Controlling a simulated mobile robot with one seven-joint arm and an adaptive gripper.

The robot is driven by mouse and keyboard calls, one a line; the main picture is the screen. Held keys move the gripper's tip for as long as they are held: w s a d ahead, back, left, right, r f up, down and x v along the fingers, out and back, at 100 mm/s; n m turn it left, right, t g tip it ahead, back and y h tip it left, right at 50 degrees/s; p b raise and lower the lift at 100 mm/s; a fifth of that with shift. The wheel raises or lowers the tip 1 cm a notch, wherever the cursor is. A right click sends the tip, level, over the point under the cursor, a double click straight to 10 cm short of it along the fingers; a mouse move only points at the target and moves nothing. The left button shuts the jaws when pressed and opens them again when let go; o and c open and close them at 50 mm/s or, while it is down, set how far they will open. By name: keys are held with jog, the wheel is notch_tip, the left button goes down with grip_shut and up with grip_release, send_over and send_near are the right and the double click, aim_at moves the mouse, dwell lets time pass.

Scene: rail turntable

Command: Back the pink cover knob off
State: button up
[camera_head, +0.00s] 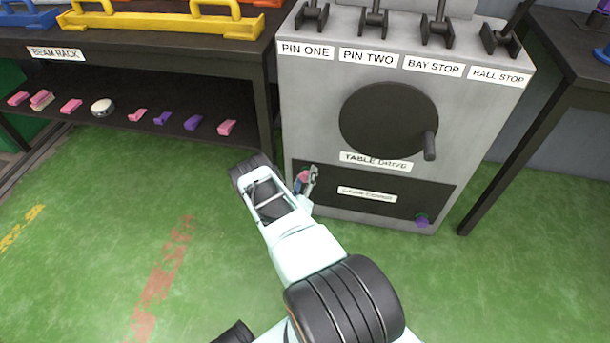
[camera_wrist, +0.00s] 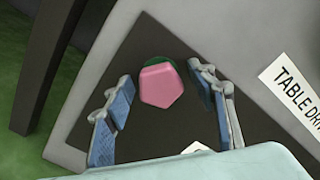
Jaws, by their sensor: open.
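The pink cover knob (camera_wrist: 162,85) is a faceted knob on the dark cover panel (camera_wrist: 150,40) at the bottom of the grey cabinet. In the wrist view my gripper (camera_wrist: 158,92) is open, with one finger on each side of the knob and visible gaps to both. In the head view my gripper (camera_head: 307,180) is at the left end of the panel (camera_head: 390,205), and the pink knob (camera_head: 301,178) shows only partly beside the fingers. A purple knob (camera_head: 422,220) sits at the panel's lower right corner.
Above the panel is a round dark wheel (camera_head: 388,118) with a protruding handle (camera_head: 430,146). Several levers (camera_head: 437,30) stand on the cabinet top. The beam rack (camera_head: 130,45) stands to the left, with small pink and purple pieces on its lower shelf. A dark table leg (camera_head: 500,150) is at right.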

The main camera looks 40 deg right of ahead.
jog(key=c, duration=1.1)
